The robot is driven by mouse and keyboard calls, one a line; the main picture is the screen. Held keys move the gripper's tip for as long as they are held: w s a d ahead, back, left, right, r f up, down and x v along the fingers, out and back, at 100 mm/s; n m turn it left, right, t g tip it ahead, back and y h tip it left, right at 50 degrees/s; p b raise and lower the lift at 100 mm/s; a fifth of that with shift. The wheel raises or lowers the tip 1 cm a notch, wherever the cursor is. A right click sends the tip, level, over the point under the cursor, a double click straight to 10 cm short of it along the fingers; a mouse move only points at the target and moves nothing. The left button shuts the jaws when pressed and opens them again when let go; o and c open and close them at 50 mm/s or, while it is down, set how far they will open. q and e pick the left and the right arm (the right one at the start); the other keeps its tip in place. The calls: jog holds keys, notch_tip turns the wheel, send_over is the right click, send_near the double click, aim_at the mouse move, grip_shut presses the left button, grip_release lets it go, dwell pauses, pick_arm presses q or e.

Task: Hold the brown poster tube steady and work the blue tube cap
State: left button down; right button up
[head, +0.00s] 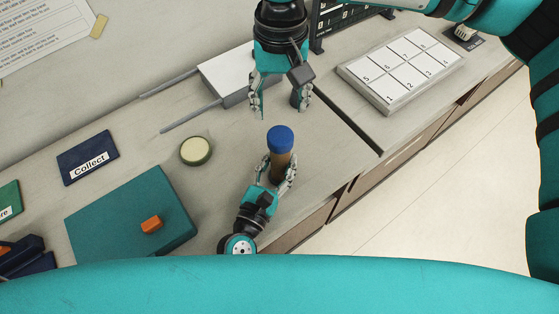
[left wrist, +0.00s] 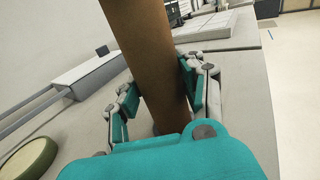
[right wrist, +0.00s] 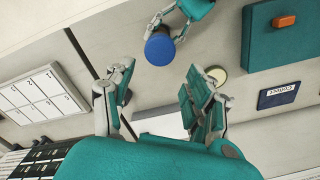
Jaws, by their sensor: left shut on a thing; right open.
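The brown poster tube (head: 279,165) stands upright on the counter near its front edge, with the blue tube cap (head: 281,138) on its top end. My left gripper (head: 277,180) is shut on the tube below the cap; the left wrist view shows the tube (left wrist: 148,60) between its fingers (left wrist: 158,100). My right gripper (head: 280,103) is open and empty, behind the cap and apart from it. In the right wrist view, the blue cap (right wrist: 159,49) lies beyond the open fingertips (right wrist: 160,80). The cap hides the tube's top end.
A round cream-topped green tin (head: 195,151) stands left of the tube. A teal mat (head: 105,225) bears an orange block (head: 152,224). A "Collect" sign (head: 88,162) lies farther left. A white box with rails (head: 228,75) and a numbered tray (head: 377,97) stand behind.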

aim_at(280, 135)
jog(key=shift+o, duration=0.9)
jog(key=shift+s+f+n, duration=0.1)
jog(key=shift+f+n, duration=0.25)
jog(key=shift+n, duration=0.15)
jog(key=shift+f+n, duration=0.25)
jog(key=shift+n, duration=0.35)
jog(key=shift+f, duration=4.35)
jog(key=shift+c, duration=0.4)
jog(key=c, duration=1)
jog(key=shift+o, duration=0.2)
jog(key=shift+r, duration=0.35)
jog(key=shift+r, duration=2.55)
